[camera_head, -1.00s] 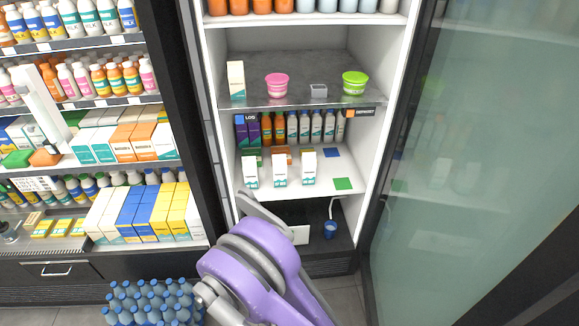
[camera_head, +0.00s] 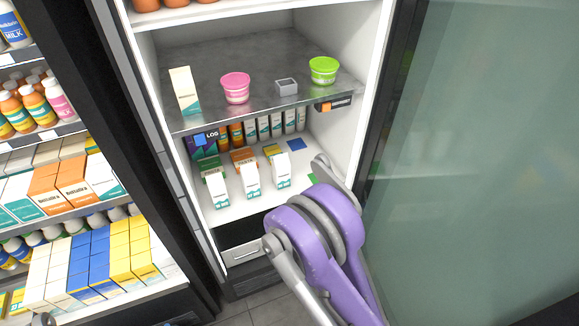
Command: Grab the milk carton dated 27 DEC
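Three small white cartons with teal bases stand in a row on the lower white shelf of the open fridge: a left one (camera_head: 216,190), a middle one (camera_head: 250,181) and a right one (camera_head: 282,171). A taller white and teal carton (camera_head: 185,92) stands on the upper grey shelf at the left. The dates are too small to read, so I cannot tell which is 27 DEC. My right gripper (camera_head: 325,170) reaches toward the lower shelf, just right of the right carton and apart from it in the picture. Its fingers are mostly hidden by my purple wrist.
A pink tub (camera_head: 235,88), a small grey container (camera_head: 286,87) and a green tub (camera_head: 323,70) sit on the upper shelf. Bottles and dark boxes (camera_head: 202,142) stand behind the cartons. The glass door (camera_head: 470,160) is at the right. A stocked shelf unit (camera_head: 90,225) is left.

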